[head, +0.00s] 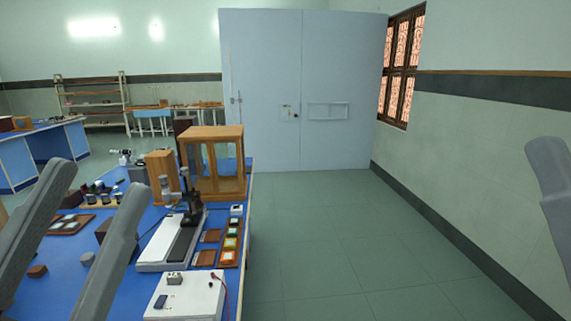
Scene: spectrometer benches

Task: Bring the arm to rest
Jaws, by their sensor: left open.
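My left gripper (98,180) is in the lower left of the head view, close to the camera. Its two grey fingers stand apart with nothing held between them, in front of the blue bench (137,250). The gripper is open, and its fingers hide part of the bench.
The bench holds a wooden glass-fronted cabinet (227,148), a white instrument with a black stand (170,240), a white box with a red lead (186,298) and small samples. The floor (320,235) to the right is clear. A grey double door (262,80) stands behind.

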